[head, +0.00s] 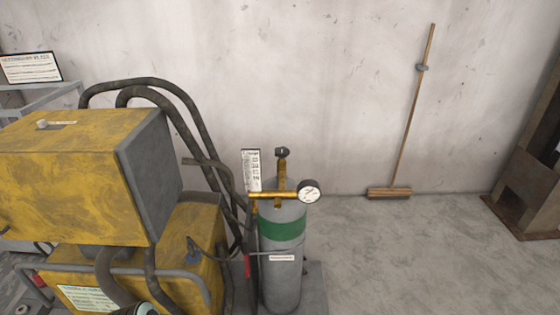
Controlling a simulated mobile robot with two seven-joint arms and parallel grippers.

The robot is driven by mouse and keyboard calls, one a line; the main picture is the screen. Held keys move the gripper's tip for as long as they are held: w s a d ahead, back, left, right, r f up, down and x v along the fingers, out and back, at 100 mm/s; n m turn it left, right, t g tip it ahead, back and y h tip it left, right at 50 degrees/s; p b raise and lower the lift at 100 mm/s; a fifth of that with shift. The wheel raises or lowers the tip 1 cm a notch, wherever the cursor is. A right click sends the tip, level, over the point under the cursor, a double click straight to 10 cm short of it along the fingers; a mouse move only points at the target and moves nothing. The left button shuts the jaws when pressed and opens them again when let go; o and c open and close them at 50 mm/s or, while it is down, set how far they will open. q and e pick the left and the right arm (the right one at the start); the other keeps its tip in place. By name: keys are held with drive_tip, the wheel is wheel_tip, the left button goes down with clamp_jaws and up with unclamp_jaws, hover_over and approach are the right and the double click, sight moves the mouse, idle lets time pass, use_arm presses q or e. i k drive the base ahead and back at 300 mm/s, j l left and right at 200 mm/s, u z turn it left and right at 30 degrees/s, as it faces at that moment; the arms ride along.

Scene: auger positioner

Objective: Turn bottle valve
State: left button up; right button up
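The gas bottle (282,275) stands upright just below the middle of the head view, grey with a green band. A brass valve body (281,185) rises from its top and ends in a small dark knob (282,152), the bottle valve. A round white gauge (309,191) sits on the right end of the brass crosspiece. The knob shows clearly, with nothing in front of it. I cannot read how far it is turned.
A yellow and grey machine (75,185) with dark hoses (185,100) fills the left, close beside the bottle. A white scale card (252,168) stands behind the valve. A broom (412,110) leans on the wall. A rusty steel frame (530,185) stands at right. The floor right of the bottle is clear.

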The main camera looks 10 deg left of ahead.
sight(282, 152)
drive_tip(key=k+u, duration=0.15)
drive_tip(key=u, duration=0.35)
drive_tip(key=k+j+u, duration=0.1)
drive_tip(key=u, duration=0.35)
drive_tip(key=l+u, duration=0.15)
drive_tip(key=u, duration=0.25)
drive_tip(key=l+u, duration=0.15)
drive_tip(key=u, duration=0.2)
drive_tip(key=l+u, duration=0.15)
drive_tip(key=u, duration=0.25)
drive_tip(key=k+l, duration=0.1)
drive_tip(key=l, duration=0.7)
drive_tip(key=k+l, duration=0.1)
drive_tip(key=l, duration=0.7)
drive_tip(key=k+l, duration=0.1)
drive_tip(key=l, duration=0.7)
drive_tip(key=k+l, duration=0.1)
drive_tip(key=l, duration=0.7)
